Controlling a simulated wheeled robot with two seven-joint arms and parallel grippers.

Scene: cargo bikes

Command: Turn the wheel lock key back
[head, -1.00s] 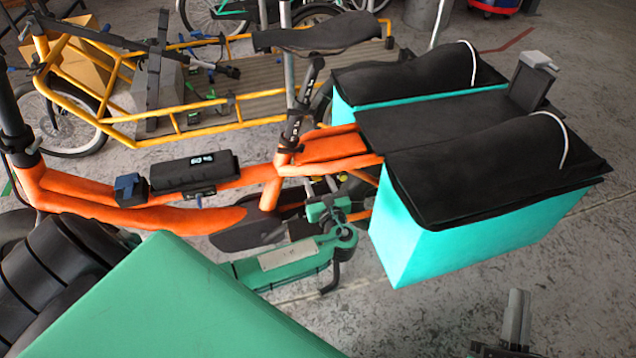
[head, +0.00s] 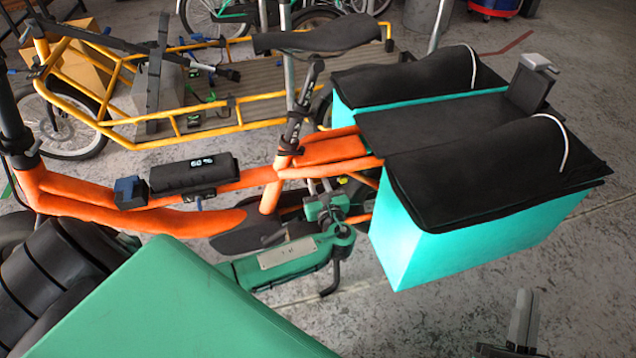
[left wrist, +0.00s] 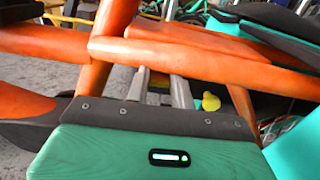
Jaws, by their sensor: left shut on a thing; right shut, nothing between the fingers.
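An orange cargo bike (head: 110,212) stands in front of me, its rear wheel area mostly hidden behind my left arm and a turquoise pannier. My left gripper (head: 325,186) reaches in under the orange frame behind the seat post. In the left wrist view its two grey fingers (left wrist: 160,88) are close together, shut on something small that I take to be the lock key. A small yellow piece (left wrist: 210,102) shows just right of the fingers, and also in the head view (head: 342,181). The key's shaft and the lock are hidden. My right gripper (head: 521,320) is shut and empty at the lower right.
Turquoise panniers (head: 430,240) with black covers hang close right of my left gripper. Orange tubes (left wrist: 190,58) run just beyond the fingers. A yellow cargo bike (head: 185,132) stands behind. The floor at the lower right is clear apart from my right gripper.

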